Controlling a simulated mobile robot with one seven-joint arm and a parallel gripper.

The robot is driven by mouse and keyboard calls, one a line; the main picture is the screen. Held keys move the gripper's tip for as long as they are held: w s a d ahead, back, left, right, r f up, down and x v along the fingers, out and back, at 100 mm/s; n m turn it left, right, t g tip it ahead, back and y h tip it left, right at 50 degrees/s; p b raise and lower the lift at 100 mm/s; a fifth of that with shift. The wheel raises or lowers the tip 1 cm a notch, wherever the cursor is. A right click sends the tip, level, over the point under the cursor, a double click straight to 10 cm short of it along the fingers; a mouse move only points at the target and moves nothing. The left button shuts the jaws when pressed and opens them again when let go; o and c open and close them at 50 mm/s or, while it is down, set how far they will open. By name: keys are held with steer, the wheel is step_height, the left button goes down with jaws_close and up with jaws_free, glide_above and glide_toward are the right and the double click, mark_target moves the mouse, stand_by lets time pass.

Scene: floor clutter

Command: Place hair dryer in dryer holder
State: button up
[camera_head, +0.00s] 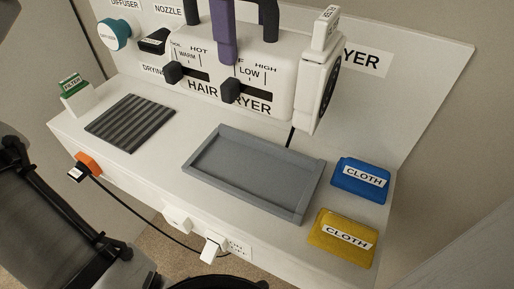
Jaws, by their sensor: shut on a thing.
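The white hair dryer (285,75) is at the top centre, in front of the back panel. It has dark sliders marked WARM, HOT, LOW and HIGH, two dark handle posts on top and a black grille at its right end. A purple finger of my gripper (226,38) comes down over its front between the posts. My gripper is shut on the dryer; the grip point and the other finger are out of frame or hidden. A grey rimmed tray (190,163), seemingly the dryer holder, is empty just below and in front. I cannot tell whether the dryer hangs or rests.
A blue cloth (361,181) and a yellow cloth (343,238) lie right of the tray. A ribbed dark mat (130,123), a green-topped filter (76,94) and an orange plug piece (88,164) with a black cord are left. A teal diffuser (114,34) is on the back panel.

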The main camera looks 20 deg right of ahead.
mark_target(250, 73)
step_height(250, 73, down, 19)
stand_by(0.5)
steer(key=shift+f, duration=0.2)
steer(key=o, duration=1.8)
steer(key=shift+o, duration=0.2)
step_height(250, 73, up, 12)
steer(key=shift+r, duration=0.2)
